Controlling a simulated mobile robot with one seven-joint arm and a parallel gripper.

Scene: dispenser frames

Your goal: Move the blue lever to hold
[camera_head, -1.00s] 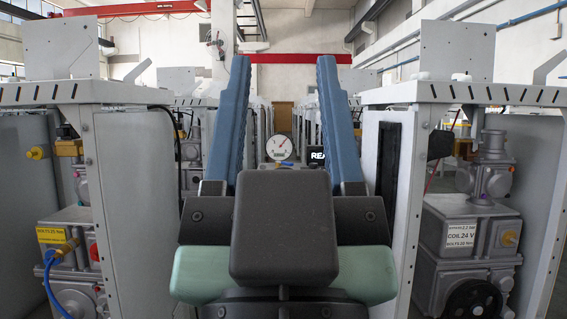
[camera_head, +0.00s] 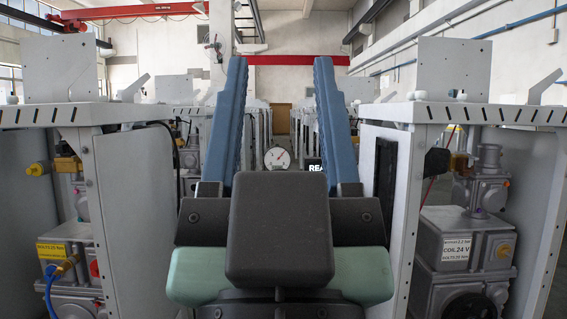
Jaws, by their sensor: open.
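My gripper (camera_head: 280,62) fills the middle of the head view. Its two long blue fingers stand wide apart with nothing between them, pointing away down the aisle. Their dark mount and my arm's dark and pale green links cover the lower middle. I cannot make out a blue lever. My arm hides part of the middle of the scene. Beyond the fingers, a round white gauge (camera_head: 277,157) with a red needle shows in the gap. A dark display (camera_head: 315,165) reading "REA" is partly covered by the right finger.
A grey cabinet with a pale side panel (camera_head: 135,200) stands close on the left, with valves and a blue hose (camera_head: 50,290). Another cabinet (camera_head: 383,240) stands close on the right, holding grey machinery labelled "COIL 24 V" (camera_head: 457,247). More cabinets line the aisle beyond.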

